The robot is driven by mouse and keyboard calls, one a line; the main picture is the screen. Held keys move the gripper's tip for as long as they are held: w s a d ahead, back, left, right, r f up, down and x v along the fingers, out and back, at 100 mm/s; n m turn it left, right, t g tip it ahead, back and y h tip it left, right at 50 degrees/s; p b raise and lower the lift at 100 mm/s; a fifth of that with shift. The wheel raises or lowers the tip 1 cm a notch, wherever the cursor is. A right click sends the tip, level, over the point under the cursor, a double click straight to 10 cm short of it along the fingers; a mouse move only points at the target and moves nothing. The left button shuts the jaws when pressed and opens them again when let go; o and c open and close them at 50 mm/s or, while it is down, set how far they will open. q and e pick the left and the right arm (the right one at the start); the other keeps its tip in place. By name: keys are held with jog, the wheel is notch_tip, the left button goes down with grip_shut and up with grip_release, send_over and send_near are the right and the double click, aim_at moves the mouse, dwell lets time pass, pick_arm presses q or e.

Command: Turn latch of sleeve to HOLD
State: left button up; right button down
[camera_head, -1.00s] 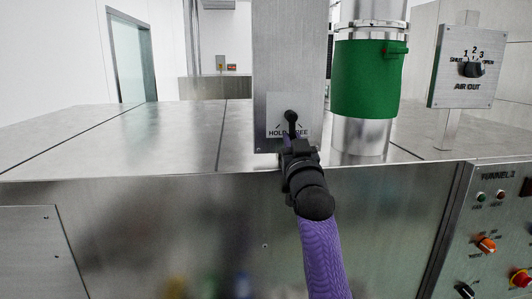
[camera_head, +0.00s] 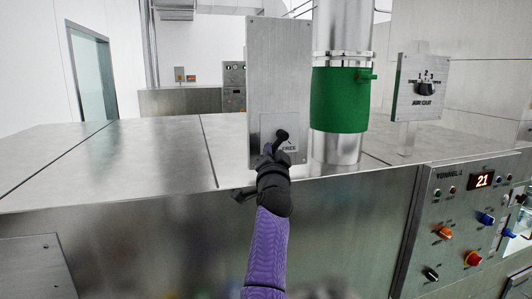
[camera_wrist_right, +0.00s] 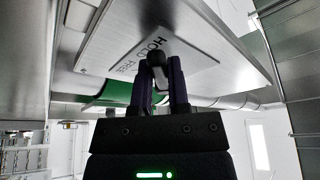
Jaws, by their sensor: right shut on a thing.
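The sleeve latch (camera_head: 281,135) is a black lever on a small label plate of the upright steel panel. In the head view it slants from its round upper end down and left. FREE shows right of the lever, while HOLD is hidden behind the lever and gripper. My right gripper (camera_head: 268,154) is shut on the lever's lower end. In the right wrist view the latch (camera_wrist_right: 157,65) sits between the two fingers of my right gripper (camera_wrist_right: 160,82), below the HOLD and FREE lettering. The green sleeve (camera_head: 340,100) wraps the steel pipe right of the panel. My left gripper is out of view.
The steel panel (camera_head: 279,70) stands at the edge of a broad steel housing top (camera_head: 150,155). An AIR OUT dial box (camera_head: 421,88) stands at right. The TUNNEL control panel (camera_head: 462,225) with knobs is at lower right. The housing top at left is clear.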

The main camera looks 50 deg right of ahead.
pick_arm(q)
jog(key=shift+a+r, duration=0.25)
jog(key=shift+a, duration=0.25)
pick_arm(e)
jog(key=shift+a+r+m, duration=0.1)
jog(key=shift+r+m, duration=0.15)
jog(key=shift+m, duration=0.25)
jog(key=c, duration=0.6)
grip_release()
jog(key=shift+w, duration=0.1)
jog(key=shift+f, duration=0.1)
jog(key=shift+s+a+f, duration=0.15)
jog(key=shift+s+a, duration=0.05)
pick_arm(q)
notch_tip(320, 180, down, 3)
jog(key=b, duration=0.3)
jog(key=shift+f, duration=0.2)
pick_arm(e)
jog(key=v, duration=0.9)
jog(key=shift+a, duration=0.15)
